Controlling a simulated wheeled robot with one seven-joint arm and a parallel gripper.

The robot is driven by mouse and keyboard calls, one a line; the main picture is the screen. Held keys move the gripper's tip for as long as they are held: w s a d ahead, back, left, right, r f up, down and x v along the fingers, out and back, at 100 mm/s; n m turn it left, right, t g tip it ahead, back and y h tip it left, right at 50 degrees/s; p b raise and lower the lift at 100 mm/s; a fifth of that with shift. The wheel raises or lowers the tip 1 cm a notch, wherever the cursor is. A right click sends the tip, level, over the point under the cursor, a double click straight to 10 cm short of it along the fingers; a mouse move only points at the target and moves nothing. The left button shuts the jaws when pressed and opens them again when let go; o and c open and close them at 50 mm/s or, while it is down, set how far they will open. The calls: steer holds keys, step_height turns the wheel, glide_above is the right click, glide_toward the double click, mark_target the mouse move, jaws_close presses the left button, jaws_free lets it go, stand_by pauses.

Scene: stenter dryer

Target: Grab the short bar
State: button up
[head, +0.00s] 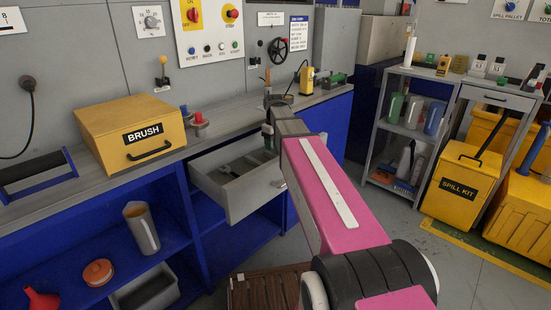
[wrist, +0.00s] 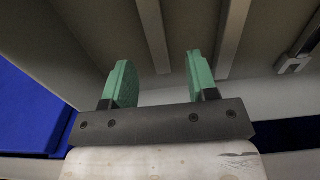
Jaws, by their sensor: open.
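My gripper (wrist: 158,62) is open, with its two green fingers apart and nothing between them. In the wrist view it faces the inside of a pale compartment with thin dividers (wrist: 154,35). In the head view my gripper is mostly hidden behind my pink arm, above the far end of the open grey drawer (head: 207,186). Dark items (head: 229,172) lie in the drawer, too small to identify. A grey item with a pale block end (wrist: 292,65) shows at the right of the wrist view, apart from the fingers. I cannot tell which item is the short bar.
A yellow BRUSH box (head: 112,138) stands on the grey bench left of the drawer. Red and blue pieces (head: 198,120) stand beside it. A jug (head: 142,228) is on the blue shelf below. A shelf rack (head: 402,133) and yellow spill kit (head: 462,185) stand right, across open floor.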

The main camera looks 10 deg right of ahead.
mark_target(275, 155)
steer(key=shift+w+d+f, duration=0.1)
steer(key=shift+d+f, duration=0.05)
steer(key=shift+f, duration=1.3)
steer(key=shift+d+f, duration=0.1)
steer(key=shift+f, duration=1.3)
jaws_close()
